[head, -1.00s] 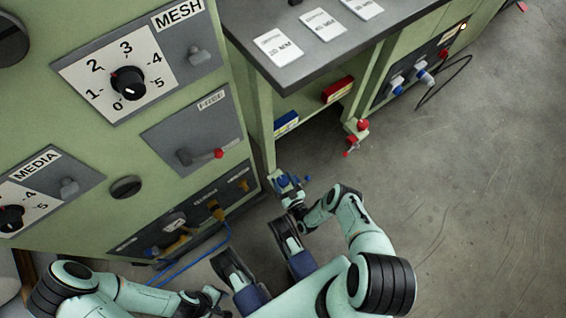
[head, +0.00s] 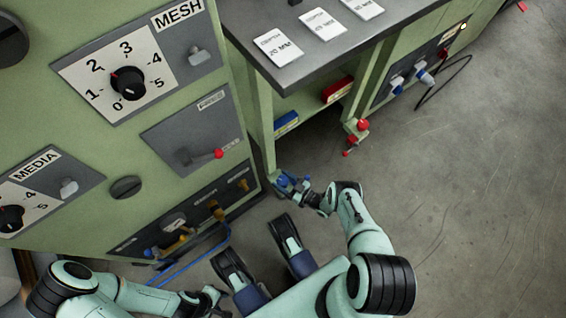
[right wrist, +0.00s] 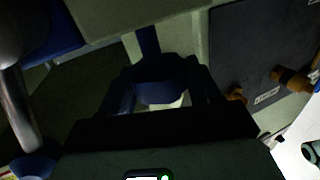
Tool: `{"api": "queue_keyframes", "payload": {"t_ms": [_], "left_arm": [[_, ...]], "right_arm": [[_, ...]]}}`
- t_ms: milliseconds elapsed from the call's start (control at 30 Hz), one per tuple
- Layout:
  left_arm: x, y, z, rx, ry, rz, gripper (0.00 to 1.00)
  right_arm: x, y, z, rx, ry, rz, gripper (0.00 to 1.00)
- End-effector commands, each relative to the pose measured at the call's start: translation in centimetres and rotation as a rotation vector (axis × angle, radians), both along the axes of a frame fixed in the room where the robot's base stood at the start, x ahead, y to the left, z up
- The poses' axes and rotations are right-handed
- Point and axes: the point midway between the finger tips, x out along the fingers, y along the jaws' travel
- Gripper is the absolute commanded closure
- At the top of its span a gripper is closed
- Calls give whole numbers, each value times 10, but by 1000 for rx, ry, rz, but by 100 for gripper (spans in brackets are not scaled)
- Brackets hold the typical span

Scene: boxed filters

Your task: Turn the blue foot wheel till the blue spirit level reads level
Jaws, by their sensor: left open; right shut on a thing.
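The blue foot wheel (head: 282,181) is at the bottom of the bench's near leg in the head view, partly covered by my right gripper (head: 290,186). In the right wrist view the blue wheel (right wrist: 160,92) sits between the dark fingers of my right gripper (right wrist: 160,105), which is shut on it. The blue spirit level (head: 286,123), with a yellow strip, is on the bench frame above the wheel. Its bubble is too small to read. My left gripper (head: 213,298) is open and empty, low in the head view, apart from the wheel.
A red spirit level (head: 338,90) and a red foot wheel (head: 360,126) are farther along the bench (head: 300,75). The green cabinet with dials (head: 128,83) stands at the left. A blue hose (head: 195,261) lies below its lower panel. The floor at the right is clear apart from a black cable (head: 447,85).

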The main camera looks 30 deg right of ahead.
Motion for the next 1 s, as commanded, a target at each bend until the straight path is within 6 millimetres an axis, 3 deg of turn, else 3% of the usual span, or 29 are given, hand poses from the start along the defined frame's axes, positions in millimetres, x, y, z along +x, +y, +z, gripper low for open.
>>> {"api": "queue_keyframes", "payload": {"t_ms": [600,633,700,1000], "left_arm": [[0,0,0,0,0,0,57],[0,0,0,0,0,0,57],[0,0,0,0,0,0,57],[0,0,0,0,-1,0,57]], "right_arm": [[-1,2,-1,4,1,57,68],[-1,2,-1,4,1,56,31],[-1,2,-1,4,1,56,17],[-2,0,0,1,0,54,17]]}}
